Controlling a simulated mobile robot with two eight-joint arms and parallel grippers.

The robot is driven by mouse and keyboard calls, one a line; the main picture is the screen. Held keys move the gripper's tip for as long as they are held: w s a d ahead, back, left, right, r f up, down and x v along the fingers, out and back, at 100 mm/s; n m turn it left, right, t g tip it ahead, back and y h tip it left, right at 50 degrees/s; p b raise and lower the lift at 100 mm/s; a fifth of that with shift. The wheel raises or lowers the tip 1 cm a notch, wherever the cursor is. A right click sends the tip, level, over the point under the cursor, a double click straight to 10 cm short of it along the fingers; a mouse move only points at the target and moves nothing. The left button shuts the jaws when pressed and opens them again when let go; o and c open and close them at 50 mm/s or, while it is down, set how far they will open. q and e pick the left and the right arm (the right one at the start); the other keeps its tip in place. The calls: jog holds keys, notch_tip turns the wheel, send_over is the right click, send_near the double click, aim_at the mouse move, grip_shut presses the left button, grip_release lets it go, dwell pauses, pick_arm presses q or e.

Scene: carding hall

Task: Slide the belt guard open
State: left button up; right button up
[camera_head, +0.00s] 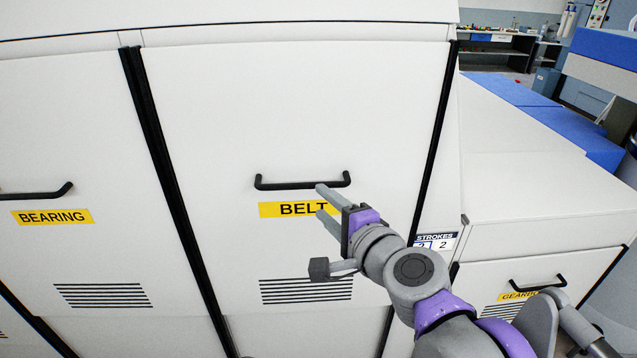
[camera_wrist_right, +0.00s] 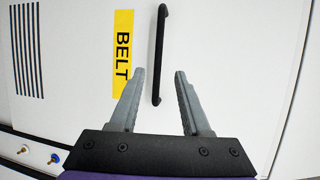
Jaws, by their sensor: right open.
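The belt guard (camera_head: 290,110) is a large white panel with a yellow BELT label (camera_head: 283,209), a black bar handle (camera_head: 302,184) and vent slots below. It sits between two black vertical strips. My right gripper (camera_head: 321,200) is open just in front of the handle's right end, partly covering the label. In the right wrist view, the handle (camera_wrist_right: 159,55) runs lengthwise, its near end between the two open fingertips (camera_wrist_right: 160,72). No grip on it shows, and I cannot tell the exact gap in depth. My left gripper is not in view.
A BEARING panel (camera_head: 60,150) with its own black handle (camera_head: 40,192) is to the left. A lower GEARING panel (camera_head: 535,285) is at the right, beside a STROKES sign (camera_head: 436,241). Blue-topped machinery (camera_head: 560,125) and a bench (camera_head: 495,48) stand behind at the right.

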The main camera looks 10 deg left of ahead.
aim_at(303, 187)
jog(key=x, duration=1)
jog(key=shift+w+a+f+b, duration=0.1)
jog(key=shift+a+f+b, duration=0.1)
jog(key=shift+b, duration=0.1)
grip_shut()
dwell(1.0)
